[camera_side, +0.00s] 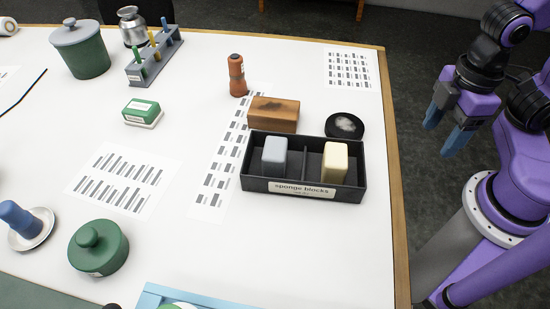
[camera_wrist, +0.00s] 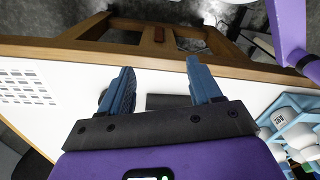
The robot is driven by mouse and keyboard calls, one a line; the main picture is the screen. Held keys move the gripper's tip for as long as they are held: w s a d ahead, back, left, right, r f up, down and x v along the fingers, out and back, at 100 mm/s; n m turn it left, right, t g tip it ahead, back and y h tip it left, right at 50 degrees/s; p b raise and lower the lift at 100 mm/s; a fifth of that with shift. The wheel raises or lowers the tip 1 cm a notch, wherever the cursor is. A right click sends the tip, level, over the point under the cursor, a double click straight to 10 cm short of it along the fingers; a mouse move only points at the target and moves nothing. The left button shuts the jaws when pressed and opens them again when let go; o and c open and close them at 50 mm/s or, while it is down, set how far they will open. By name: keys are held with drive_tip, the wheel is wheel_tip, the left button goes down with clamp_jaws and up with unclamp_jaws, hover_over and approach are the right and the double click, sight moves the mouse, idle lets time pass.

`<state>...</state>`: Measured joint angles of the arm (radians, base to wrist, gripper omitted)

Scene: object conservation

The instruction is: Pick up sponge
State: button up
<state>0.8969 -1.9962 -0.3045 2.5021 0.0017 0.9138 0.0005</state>
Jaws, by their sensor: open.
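A black box (camera_side: 259,184) labelled "sponge blocks" stands on the white table. It holds a grey-blue block (camera_side: 274,156) in its left part and a pale yellow block (camera_side: 334,162) in its right part, with a divider between them. My gripper (camera_side: 442,141) is open and empty, off the table's right edge and well to the right of the box. In the wrist view my gripper (camera_wrist: 160,80) shows two blue fingers apart with nothing between them. A dark shape behind the fingers there is mostly hidden.
A brown block (camera_side: 273,114) and a black round dish (camera_side: 344,126) sit just behind the box. An orange bottle (camera_side: 237,76) stands farther back. A green lidded pot (camera_side: 98,248) is at front left. The table's wooden edge (camera_side: 393,170) lies between my gripper and the box.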

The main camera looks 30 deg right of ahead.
drive_tip(key=shift+o, duration=0.2)
drive_tip(key=shift+a, duration=0.1)
wheel_tip(320, 180, up, 9)
drive_tip(key=m, duration=2.1)
hover_over(275, 148)
drive_tip(key=w, duration=0.1)
drive_tip(key=f, duration=1.1)
drive_tip(key=shift+d, duration=0.2)
drive_tip(key=shift+s+a+f, duration=0.1)
drive_tip(key=shift+s+f, duration=0.05)
drive_tip(key=shift+f, duration=0.7)
drive_tip(key=shift+s+a+f, duration=0.1)
drive_tip(key=shift+s+f, duration=0.05)
drive_tip(key=shift+f, duration=0.75)
drive_tip(key=shift+s+f, duration=0.15)
drive_tip(key=shift+f, duration=0.7)
drive_tip(key=c, duration=1)
